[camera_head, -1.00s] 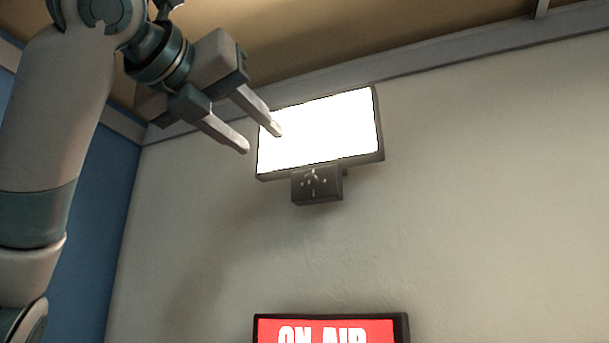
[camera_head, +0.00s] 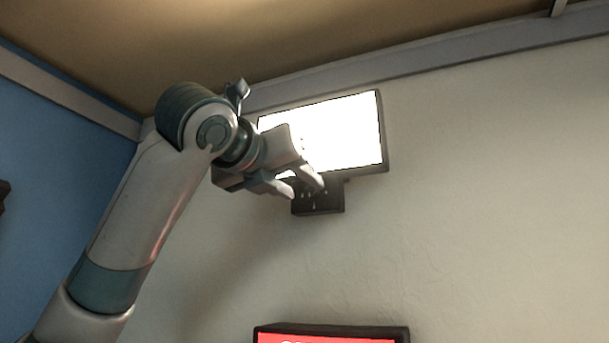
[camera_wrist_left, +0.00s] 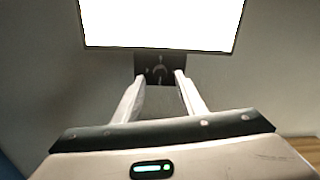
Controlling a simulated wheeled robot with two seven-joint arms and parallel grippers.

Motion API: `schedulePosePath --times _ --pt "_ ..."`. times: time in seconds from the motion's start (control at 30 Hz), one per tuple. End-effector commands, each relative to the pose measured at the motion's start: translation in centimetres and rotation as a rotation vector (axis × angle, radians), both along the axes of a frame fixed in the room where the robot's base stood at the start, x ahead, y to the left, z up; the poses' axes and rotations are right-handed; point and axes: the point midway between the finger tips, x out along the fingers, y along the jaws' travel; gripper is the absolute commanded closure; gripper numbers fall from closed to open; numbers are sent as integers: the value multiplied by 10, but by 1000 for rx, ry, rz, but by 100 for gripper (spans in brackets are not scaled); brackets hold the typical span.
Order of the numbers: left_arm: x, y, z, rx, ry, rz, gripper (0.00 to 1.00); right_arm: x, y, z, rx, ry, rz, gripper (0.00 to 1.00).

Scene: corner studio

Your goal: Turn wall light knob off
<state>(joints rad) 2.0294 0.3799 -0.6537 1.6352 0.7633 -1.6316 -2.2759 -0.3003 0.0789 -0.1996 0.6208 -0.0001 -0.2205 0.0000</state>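The wall light (camera_head: 350,130) is a bright white panel in a dark frame, and it is lit. Below it hangs a small dark control box (camera_head: 325,203) with pale marks on its face. My left gripper (camera_head: 305,186) is open and overlaps the box's upper left in the head view. In the left wrist view the box (camera_wrist_left: 154,66) shows between the two fingertips, beyond them, with an arc of pale marks around its middle. The knob itself is too small and dark to make out clearly. I cannot tell whether a finger touches the box. My right gripper is not in view.
A red lit sign (camera_head: 325,338) in a dark frame is on the wall below, cut off by the picture's bottom edge. The pale wall (camera_head: 480,200) to the right is bare. A blue wall (camera_head: 60,180) is at the left, and the ceiling is above.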

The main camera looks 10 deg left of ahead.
Motion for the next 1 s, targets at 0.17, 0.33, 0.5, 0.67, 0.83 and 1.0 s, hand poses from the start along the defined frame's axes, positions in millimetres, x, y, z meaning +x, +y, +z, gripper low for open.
schedulePosePath --times 0.17,0.33,0.5,0.67,0.83,1.0 --pt "20 -5 2 -1 2 -1 63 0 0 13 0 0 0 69" --pt "27 -7 1 0 -1 -1 63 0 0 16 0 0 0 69" --pt "27 -7 0 0 -1 -1 63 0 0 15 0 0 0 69" --pt "27 -7 0 0 -1 -1 72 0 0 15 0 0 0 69" --pt "27 -7 0 0 -1 0 100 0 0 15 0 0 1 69" --pt "27 -7 0 -4 0 -1 100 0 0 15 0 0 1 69"
